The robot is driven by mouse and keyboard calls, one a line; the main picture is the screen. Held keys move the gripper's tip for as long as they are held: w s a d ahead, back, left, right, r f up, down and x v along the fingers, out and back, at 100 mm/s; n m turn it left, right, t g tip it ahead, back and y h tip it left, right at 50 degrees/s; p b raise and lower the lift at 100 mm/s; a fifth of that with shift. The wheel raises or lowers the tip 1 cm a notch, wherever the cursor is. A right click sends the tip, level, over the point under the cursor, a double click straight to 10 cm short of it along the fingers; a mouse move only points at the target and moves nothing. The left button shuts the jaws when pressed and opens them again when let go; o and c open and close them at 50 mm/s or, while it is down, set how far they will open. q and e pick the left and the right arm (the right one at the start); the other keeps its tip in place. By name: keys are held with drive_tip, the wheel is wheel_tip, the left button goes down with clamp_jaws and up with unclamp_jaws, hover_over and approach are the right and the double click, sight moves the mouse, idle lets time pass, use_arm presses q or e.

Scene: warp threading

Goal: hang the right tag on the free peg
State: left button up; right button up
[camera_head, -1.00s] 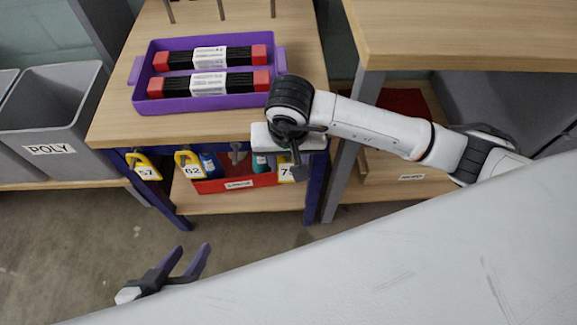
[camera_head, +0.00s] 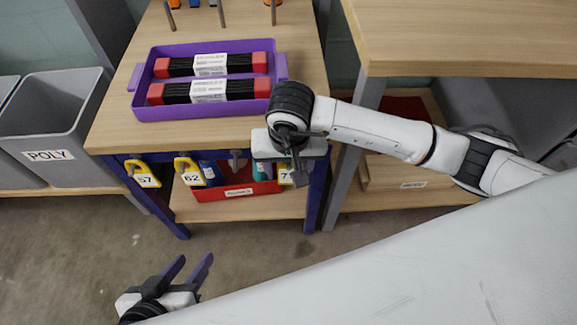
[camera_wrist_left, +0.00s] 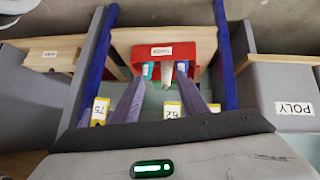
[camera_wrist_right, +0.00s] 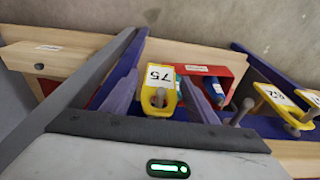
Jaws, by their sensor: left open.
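The right tag is yellow with a white label reading 75 (camera_wrist_right: 160,75); it hangs on a peg at the right of the bench front. It shows partly behind my right gripper (camera_head: 299,180) in the head view. In the right wrist view my right gripper (camera_wrist_right: 160,95) is open, one finger on each side of this tag; contact is not clear. The free peg (camera_head: 237,160) stands between tag 62 (camera_head: 188,173) and tag 75; it also shows in the right wrist view (camera_wrist_right: 243,110). My left gripper (camera_head: 195,258) is open and empty, low in front of the bench.
Tag 57 (camera_head: 142,173) hangs at the far left. A purple tray (camera_head: 205,108) with black-and-red bundles sits on the bench top. A red bin (camera_head: 240,190) with bottles stands on the lower shelf. A grey POLY bin (camera_head: 55,115) is at left. The floor in front is clear.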

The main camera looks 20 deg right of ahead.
drive_tip(key=shift+o, duration=0.4)
drive_tip(key=shift+r, duration=0.1)
drive_tip(key=shift+r, duration=0.35)
use_arm(q)
drive_tip(key=r+p, duration=0.1)
drive_tip(key=a+t+p, duration=0.1)
drive_tip(key=shift+s+a+r+n+y+p, duration=0.25)
drive_tip(key=shift+s+r+n+y+p, duration=0.05)
drive_tip(key=shift+s+r+n, duration=0.1)
use_arm(e)
drive_tip(key=r, duration=0.3)
drive_tip(key=s+r, duration=0.1)
drive_tip(key=r, duration=0.2)
drive_tip(key=s+r, duration=0.1)
drive_tip(key=r, duration=0.2)
drive_tip(key=shift+a+r, duration=0.15)
drive_tip(key=shift+a, duration=0.1)
